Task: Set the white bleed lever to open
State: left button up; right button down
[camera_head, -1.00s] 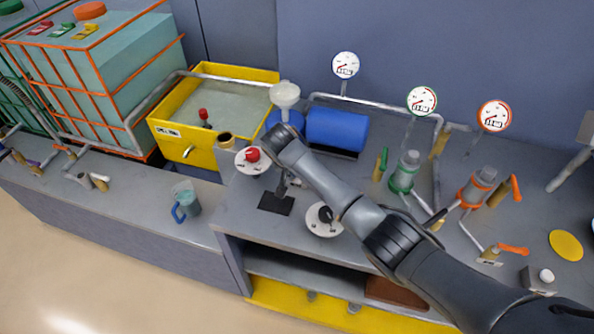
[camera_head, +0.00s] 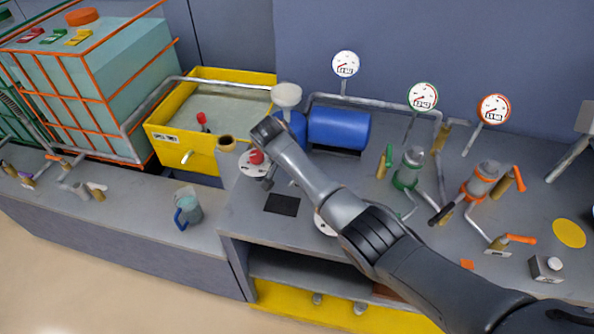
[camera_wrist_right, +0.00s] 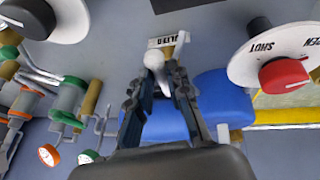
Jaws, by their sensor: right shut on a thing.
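The white bleed lever (camera_wrist_right: 155,60) shows in the right wrist view as a pale rounded handle between my fingertips. A white label plate (camera_wrist_right: 168,40) with upside-down lettering is just beyond it. My right gripper (camera_wrist_right: 157,78) is shut on the lever, with one dark finger on each side. In the head view, my right arm reaches across the bench to near the red-knobbed dial, and its wrist hides the lever there. Which end of its travel the lever is at cannot be told. My left gripper is not in view.
The red knob (camera_wrist_right: 284,75) sits on a white dial marked SHUT, beside the gripper. A blue tank (camera_head: 338,128) and a white funnel (camera_head: 286,94) stand behind. A yellow tub (camera_head: 160,140) is at left. Orange and green valves crowd the right.

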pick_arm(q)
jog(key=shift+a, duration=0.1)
pick_arm(e)
jog(key=shift+r, duration=0.1)
jog(key=c, duration=1.3)
grip_release()
jog(key=shift+w, duration=0.1)
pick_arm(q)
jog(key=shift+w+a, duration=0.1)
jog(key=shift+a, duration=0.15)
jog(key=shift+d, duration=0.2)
pick_arm(e)
jog(key=v, duration=1.2)
